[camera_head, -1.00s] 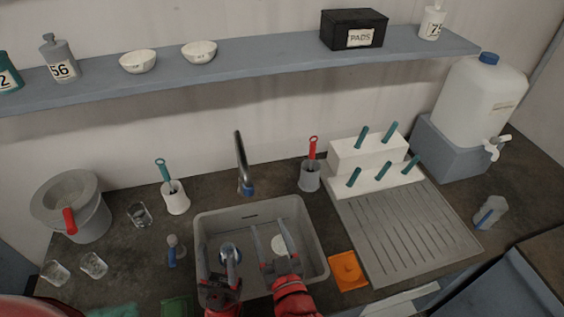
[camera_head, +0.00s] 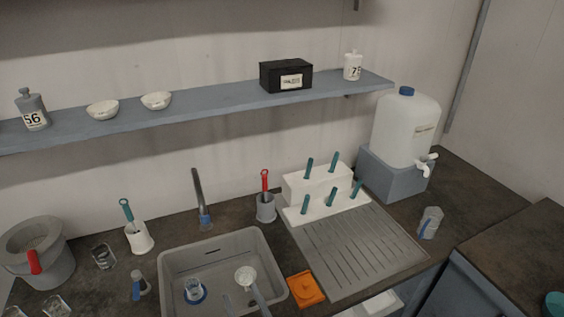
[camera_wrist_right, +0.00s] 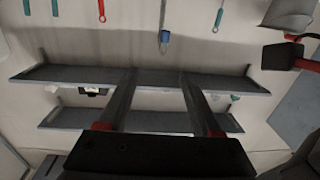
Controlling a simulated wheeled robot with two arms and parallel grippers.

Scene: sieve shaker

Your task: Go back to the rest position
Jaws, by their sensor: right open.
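The left gripper is out of the head view.
A glass with a blue ring (camera_head: 194,290) and a pale round piece (camera_head: 246,276) are in the sink. An orange item (camera_head: 305,288) lies right of the sink. The drainboard (camera_head: 350,245) is bare in front.

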